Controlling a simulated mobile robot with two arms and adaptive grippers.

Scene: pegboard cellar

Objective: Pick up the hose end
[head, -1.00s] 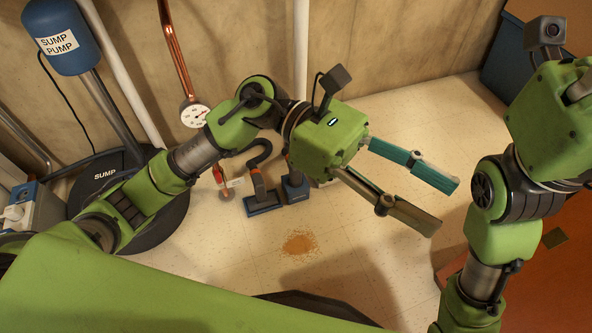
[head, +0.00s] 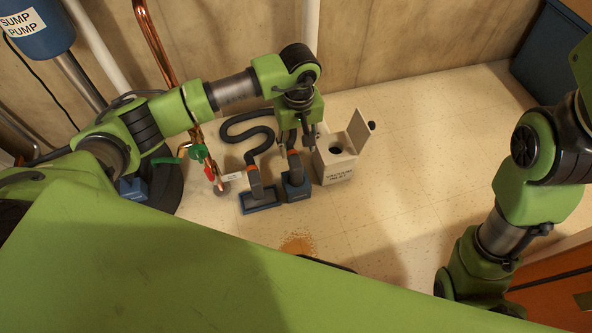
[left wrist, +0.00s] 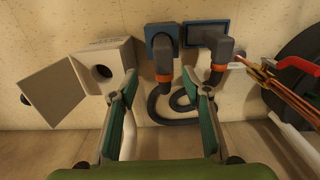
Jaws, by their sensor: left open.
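A dark ribbed hose (head: 240,135) lies looped on the floor. Its two ends have orange bands. The right hose end (head: 294,163) stands in a blue base beside the box; the left one (head: 255,178) stands in another blue base. My left gripper (head: 297,146) points down, open and empty, at the right hose end and partly covers it in the head view. In the left wrist view this hose end (left wrist: 163,62) shows between the open fingertips (left wrist: 162,84), and the other hose end (left wrist: 219,62) is just right of them. Contact cannot be told. My right gripper is out of view.
A white box (head: 335,172) with a round hole and raised lid (head: 357,128) stands just right of the right hose end. Copper pipes with a red valve handle (head: 209,173) are to the left. A brown powder patch (head: 297,243) lies in front. Floor to the right is clear.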

